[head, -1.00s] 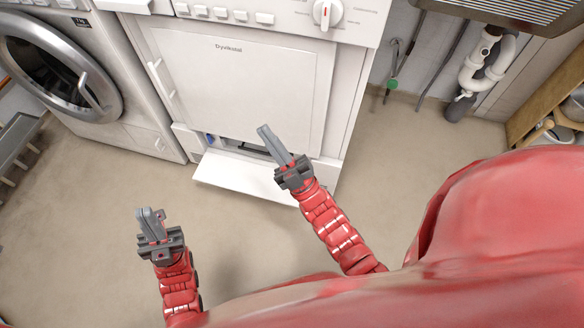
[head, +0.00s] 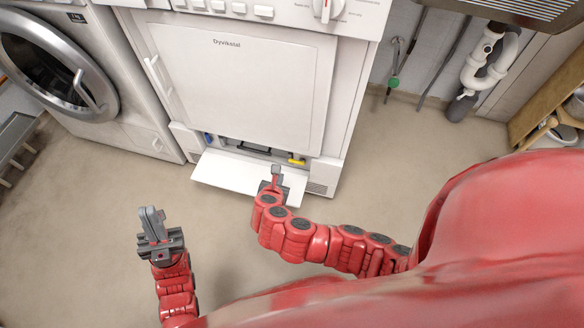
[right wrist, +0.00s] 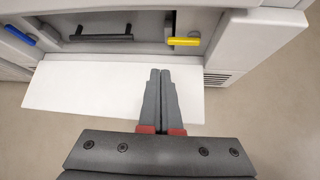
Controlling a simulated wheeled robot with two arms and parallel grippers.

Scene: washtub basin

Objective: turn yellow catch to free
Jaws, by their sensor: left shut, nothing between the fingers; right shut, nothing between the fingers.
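The yellow catch (head: 297,161) is a small bar at the right end of the low opening in the dryer. In the right wrist view the yellow catch (right wrist: 183,41) lies horizontally, pointing left from its right end. A blue catch (head: 208,138) is at the opening's left end; it also shows in the right wrist view (right wrist: 20,35). My right gripper (head: 276,170) is shut and empty, over the lowered flap. In the right wrist view its fingertips (right wrist: 160,72) are below the yellow catch in the picture, apart from it. My left gripper (head: 150,212) is shut and empty above the floor.
The white flap (head: 225,173) is folded down in front of the opening. A dark handle (right wrist: 100,37) sits between the catches. The dryer (head: 240,85) stands beside a washing machine (head: 70,80). White pipes (head: 490,65) are at the back right. The floor in front is clear.

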